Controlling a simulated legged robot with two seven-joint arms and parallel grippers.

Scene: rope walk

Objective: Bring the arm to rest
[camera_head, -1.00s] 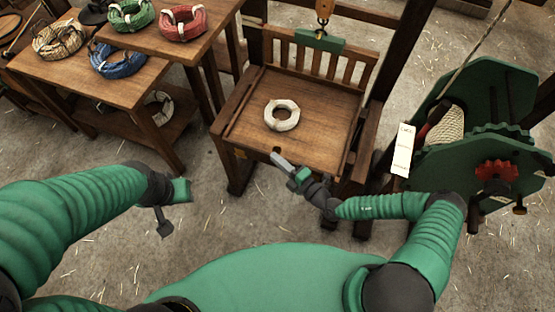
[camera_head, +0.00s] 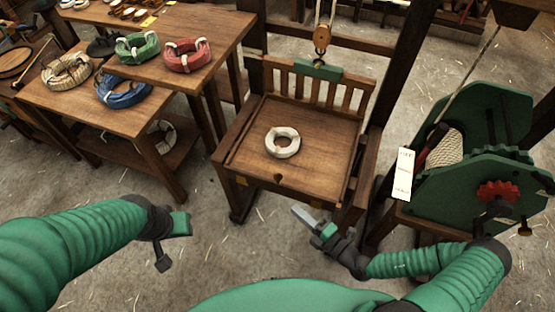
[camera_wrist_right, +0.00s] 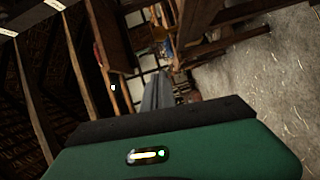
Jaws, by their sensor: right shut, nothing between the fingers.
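My right gripper (camera_head: 304,217) is shut and empty, in front of the wooden chair-like platform (camera_head: 246,160) and apart from it. In the right wrist view its closed fingers (camera_wrist_right: 156,92) point away over the green housing. My left gripper (camera_head: 172,240) hangs at the left over the floor, clear of the tables. Its fingers seem spread apart, with nothing visible between them. A white rope coil (camera_head: 283,142) lies on the platform's seat.
Wooden tables (camera_head: 140,122) at the left hold red, green, blue and tan rope coils. A hook block (camera_head: 322,40) hangs above the platform. Floor in front is clear.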

